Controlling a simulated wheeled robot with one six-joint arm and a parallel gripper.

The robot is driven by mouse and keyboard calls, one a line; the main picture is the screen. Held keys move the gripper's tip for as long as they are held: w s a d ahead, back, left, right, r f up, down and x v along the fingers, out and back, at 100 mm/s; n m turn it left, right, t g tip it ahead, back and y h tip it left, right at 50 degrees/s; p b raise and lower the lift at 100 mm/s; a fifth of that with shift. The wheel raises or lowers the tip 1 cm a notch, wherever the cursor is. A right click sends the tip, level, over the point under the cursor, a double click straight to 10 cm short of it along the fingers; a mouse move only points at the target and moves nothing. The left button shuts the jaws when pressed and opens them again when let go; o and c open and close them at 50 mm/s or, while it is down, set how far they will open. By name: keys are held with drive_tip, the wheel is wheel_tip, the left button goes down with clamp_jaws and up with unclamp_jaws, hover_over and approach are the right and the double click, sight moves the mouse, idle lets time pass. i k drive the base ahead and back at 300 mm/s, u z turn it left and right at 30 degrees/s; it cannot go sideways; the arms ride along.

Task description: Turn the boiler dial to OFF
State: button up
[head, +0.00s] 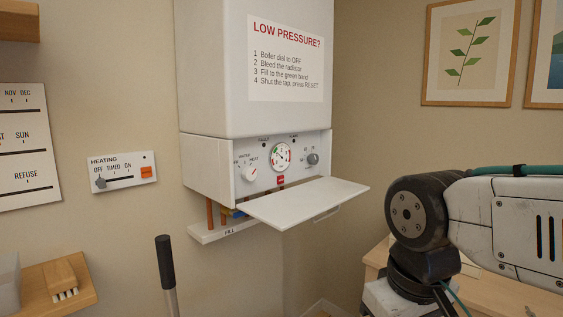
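The white boiler (255,60) hangs on the wall in the head view, its control panel showing below the main casing. The boiler dial (249,174) is a white round knob at the left of the panel, with small labels around its top. Its mark seems to point up and right, towards HEAT, but it is small. The panel's white flap (300,203) hangs open below the dial. My arm is at the right, well away from the boiler. My gripper is out of the picture.
A pressure gauge (281,157), a grey knob (312,159) and a red button (281,180) sit right of the dial. The flap juts out in front. A heating switch panel (122,172) is on the left wall. A dark-handled rod (165,265) stands at lower left.

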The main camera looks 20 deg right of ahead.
sight(249, 174)
drive_tip(key=k, duration=1.05)
drive_tip(key=u, duration=0.95)
drive_tip(key=i, duration=1.4)
drive_tip(key=z, duration=0.75)
